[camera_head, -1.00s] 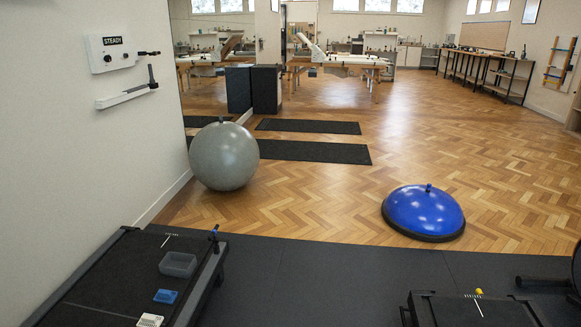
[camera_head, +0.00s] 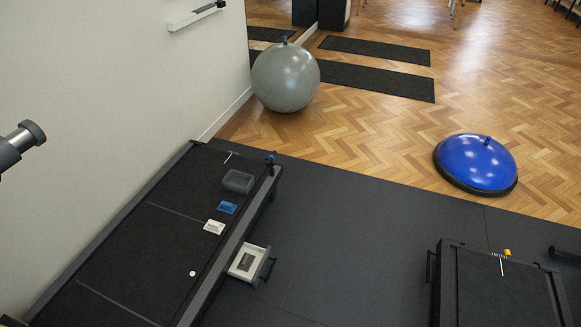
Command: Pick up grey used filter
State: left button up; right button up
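I cannot make out the grey used filter for certain. A drawer-like white tray (camera_head: 243,271) sticks out from the right side of the long black bench, with a small grey patch (camera_head: 246,262) in it, too small to identify. On the bench (camera_head: 130,240) stand a grey open bin (camera_head: 238,181), a blue item (camera_head: 227,208), a white item (camera_head: 214,227) and a small white round piece (camera_head: 192,274). Neither gripper is in view; a grey cylindrical part, probably of my arm, shows at the left edge.
A grey exercise ball (camera_head: 285,78) stands by the wall. A blue half-ball (camera_head: 476,164) sits on the parquet. A second black bench (camera_head: 505,290) is at the lower right. Dark floor (camera_head: 350,250) between the benches is clear.

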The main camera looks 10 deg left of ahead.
aim_at(246, 263)
jog(key=u, duration=0.95)
jog(key=i+l+u, duration=0.1)
jog(key=u, duration=0.35)
jog(key=i+l+u, duration=0.1)
jog(key=l+u, duration=0.15)
jog(key=u, duration=0.15)
jog(key=i+l+u, duration=0.1)
jog(key=u, duration=0.35)
jog(key=l+u, duration=0.4)
jog(key=j, duration=0.1)
